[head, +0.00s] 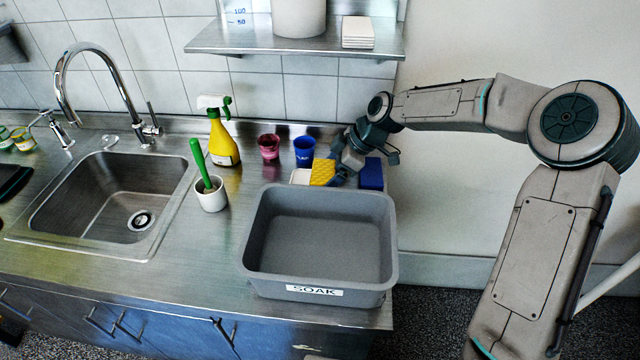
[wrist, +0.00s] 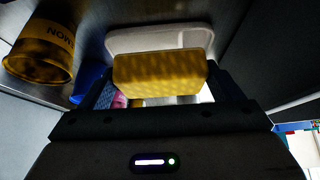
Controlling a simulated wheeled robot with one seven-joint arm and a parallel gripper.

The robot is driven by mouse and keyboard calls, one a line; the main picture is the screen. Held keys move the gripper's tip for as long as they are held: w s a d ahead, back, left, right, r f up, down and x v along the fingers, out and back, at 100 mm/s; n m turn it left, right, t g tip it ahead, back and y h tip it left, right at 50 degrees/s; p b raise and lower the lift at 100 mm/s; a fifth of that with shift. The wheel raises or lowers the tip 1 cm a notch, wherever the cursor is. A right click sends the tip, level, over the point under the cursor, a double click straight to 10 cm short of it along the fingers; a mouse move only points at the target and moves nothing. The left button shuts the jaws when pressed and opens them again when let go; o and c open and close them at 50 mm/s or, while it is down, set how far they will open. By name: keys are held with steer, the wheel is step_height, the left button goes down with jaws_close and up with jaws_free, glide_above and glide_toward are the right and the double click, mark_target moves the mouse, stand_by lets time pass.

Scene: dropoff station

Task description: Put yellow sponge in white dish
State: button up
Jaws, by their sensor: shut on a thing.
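The yellow sponge (head: 322,171) is held between the fingers of my gripper (head: 337,174), which is shut on it. In the wrist view the sponge (wrist: 160,74) spans the gap between both fingertips. The white dish (head: 300,176) sits at the back of the counter, left of the sponge and partly hidden by it. In the wrist view the white dish (wrist: 158,38) shows just beyond the sponge, and the sponge covers part of it. Whether the sponge touches the dish cannot be told.
A grey SOAK tub (head: 318,285) stands in front of the gripper. A blue block (head: 371,174) is to the right. A blue cup (head: 304,152), a maroon cup (head: 269,148) and a yellow spray bottle (head: 222,145) stand to the left. A metal shelf (head: 290,45) hangs above.

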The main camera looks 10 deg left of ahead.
mark_target(317, 170)
steer(key=a, duration=0.3)
steer(key=shift+s+a, duration=0.1)
steer(key=shift+a, duration=0.1)
step_height(317, 170, down, 4)
steer(key=b, duration=0.2)
steer(key=shift+a+r+b, duration=0.1)
steer(key=shift+r+b, duration=0.05)
steer(key=shift+b, duration=0.15)
steer(key=shift+r, duration=0.1)
steer(key=o, duration=0.6)
